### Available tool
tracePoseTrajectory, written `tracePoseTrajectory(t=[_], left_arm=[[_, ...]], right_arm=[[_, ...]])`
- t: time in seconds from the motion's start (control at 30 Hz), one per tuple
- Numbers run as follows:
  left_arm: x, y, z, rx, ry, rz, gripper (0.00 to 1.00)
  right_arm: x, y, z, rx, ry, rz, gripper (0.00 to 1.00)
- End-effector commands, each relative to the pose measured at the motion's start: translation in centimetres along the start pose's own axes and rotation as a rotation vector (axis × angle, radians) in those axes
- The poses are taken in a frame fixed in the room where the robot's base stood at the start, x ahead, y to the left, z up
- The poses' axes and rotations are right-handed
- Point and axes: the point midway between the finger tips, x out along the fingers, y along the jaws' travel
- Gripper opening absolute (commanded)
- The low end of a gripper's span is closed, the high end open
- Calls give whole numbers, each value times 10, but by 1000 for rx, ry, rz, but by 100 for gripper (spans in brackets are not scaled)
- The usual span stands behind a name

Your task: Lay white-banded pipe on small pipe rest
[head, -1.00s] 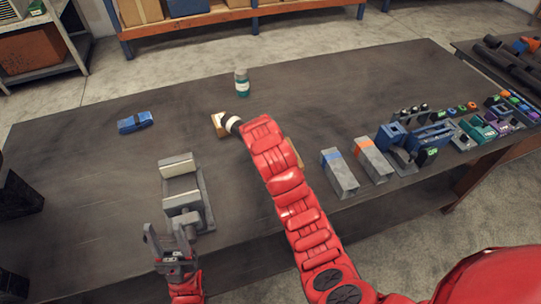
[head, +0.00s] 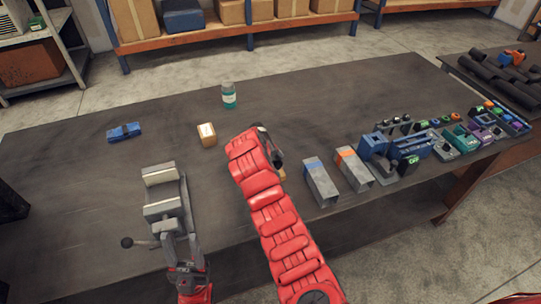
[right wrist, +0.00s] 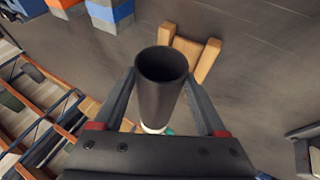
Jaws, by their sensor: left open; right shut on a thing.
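The white-banded pipe (right wrist: 160,98) is a dark, hollow tube with its open end toward the right wrist camera; a bit of white band shows at its lower end. My right gripper (right wrist: 161,80) is shut on it, a finger on each side. The small pipe rest (right wrist: 207,62) is wooden with two prongs and lies just beyond the pipe's open end; I cannot tell whether they touch. In the head view my red arm hides most of the rest (head: 283,174) and the pipe; my right gripper (head: 270,150) partly shows. My left gripper (head: 184,255) is open and empty at the table's front.
A grey vise (head: 165,208) stands just beyond my left gripper. A small tan box (head: 206,135), a teal-labelled bottle (head: 229,96) and a blue object (head: 124,132) lie farther back. Grey blocks (head: 321,182) and tools crowd the right side.

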Motion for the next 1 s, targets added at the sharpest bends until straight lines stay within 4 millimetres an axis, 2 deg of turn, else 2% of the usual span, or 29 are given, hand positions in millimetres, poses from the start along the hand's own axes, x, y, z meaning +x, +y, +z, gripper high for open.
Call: tracePoseTrajectory(t=[0.27,0.5,0.7,1.0], left_arm=[[-9,0,2,0,0,0,50],[-32,2,5,0,0,0,50],[-39,2,7,0,0,0,50],[-39,2,7,0,0,0,50]], right_arm=[[29,-16,12,-1,1,1,0],[56,-29,23,0,3,0,0],[66,-36,26,-1,4,-1,0],[67,-40,29,-6,-3,-7,0]])
